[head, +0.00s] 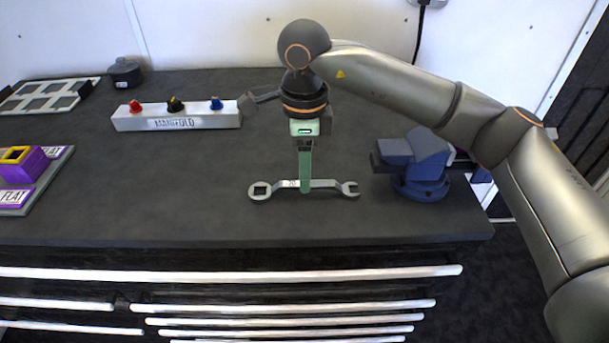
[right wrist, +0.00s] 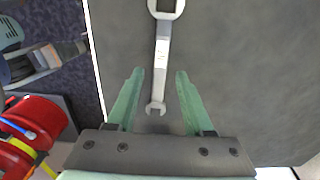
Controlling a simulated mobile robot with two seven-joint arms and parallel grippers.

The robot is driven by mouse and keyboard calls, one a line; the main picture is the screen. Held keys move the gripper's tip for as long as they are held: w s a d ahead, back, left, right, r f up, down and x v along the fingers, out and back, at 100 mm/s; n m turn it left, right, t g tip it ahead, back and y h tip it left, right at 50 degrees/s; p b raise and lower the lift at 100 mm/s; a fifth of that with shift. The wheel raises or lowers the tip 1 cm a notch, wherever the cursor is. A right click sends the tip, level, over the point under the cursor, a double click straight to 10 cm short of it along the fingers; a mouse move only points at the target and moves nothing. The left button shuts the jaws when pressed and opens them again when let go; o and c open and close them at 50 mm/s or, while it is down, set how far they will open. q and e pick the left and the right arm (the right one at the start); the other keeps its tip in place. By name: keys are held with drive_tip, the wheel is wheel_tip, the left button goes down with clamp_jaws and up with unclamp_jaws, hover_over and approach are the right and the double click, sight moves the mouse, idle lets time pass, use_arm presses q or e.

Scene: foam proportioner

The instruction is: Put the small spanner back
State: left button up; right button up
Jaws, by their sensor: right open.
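A grey spanner (head: 328,184) lies flat on the dark worktop near its front edge. It has a ring end with a square opening at left and an open jaw at right; a pale label is on its handle. My right gripper (head: 305,185) points down over the handle, with its green fingers in front of part of it. In the right wrist view the spanner (right wrist: 162,55) runs between the two open fingers (right wrist: 160,74), its smaller end nearest the palm. I cannot tell whether the fingers touch it. My left gripper is not in view.
A blue vise (head: 420,165) stands right of the spanner at the bench edge. A white manifold block (head: 178,122) with coloured knobs is behind left. A purple block stands on a plate marked FLAT (head: 14,198) at far left. White drawer rails (head: 230,275) run below the edge.

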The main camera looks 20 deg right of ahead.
wheel_tip(320, 180, up, 10)
drive_tip(key=shift+f, duration=0.15)
idle(0.3)
